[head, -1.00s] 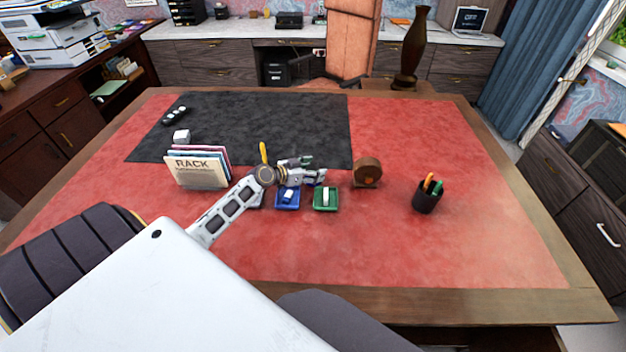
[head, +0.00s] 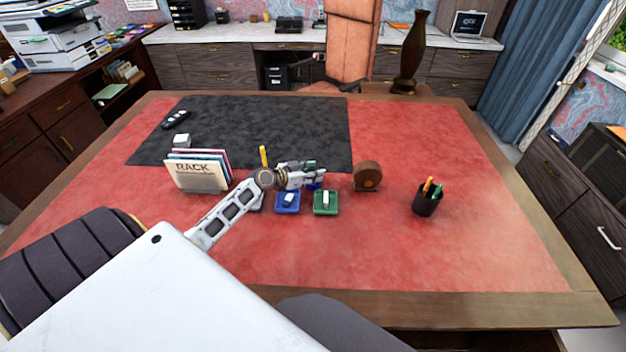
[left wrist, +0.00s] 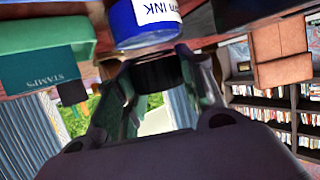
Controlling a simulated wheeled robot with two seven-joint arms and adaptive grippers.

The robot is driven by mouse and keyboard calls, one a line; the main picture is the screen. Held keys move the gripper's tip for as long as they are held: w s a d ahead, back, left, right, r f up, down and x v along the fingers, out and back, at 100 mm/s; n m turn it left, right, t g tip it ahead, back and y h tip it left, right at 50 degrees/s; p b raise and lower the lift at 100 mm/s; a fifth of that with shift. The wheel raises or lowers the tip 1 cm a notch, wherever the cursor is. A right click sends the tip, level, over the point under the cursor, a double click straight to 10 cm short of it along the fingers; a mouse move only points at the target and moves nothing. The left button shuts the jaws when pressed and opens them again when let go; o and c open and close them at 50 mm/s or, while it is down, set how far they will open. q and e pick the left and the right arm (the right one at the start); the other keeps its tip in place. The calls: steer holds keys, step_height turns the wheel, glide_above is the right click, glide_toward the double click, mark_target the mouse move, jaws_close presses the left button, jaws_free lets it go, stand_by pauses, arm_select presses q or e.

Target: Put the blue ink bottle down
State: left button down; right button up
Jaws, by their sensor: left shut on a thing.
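My left gripper (head: 318,177) reaches over the desk from the left, above the back edges of the blue and green boxes. It is shut on the blue ink bottle, which shows as a small blue patch (head: 314,186) below the fingers. In the left wrist view the blue ink bottle (left wrist: 143,28) is at the top, at the fingertips, with a white label reading INK upside down. Whether its base touches the desk cannot be told. My right gripper is not in view.
A blue box (head: 288,208) and a green box (head: 326,209), marked STAMPS in the wrist view (left wrist: 42,70), sit in front of the gripper. A brown round holder (head: 367,176) and a black pen cup (head: 426,204) stand rightward. A file rack (head: 196,176) is left. The red front is clear.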

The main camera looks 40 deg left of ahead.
arm_select(q)
steer(key=shift+r, duration=4.9)
steer(key=shift+r, duration=0.1)
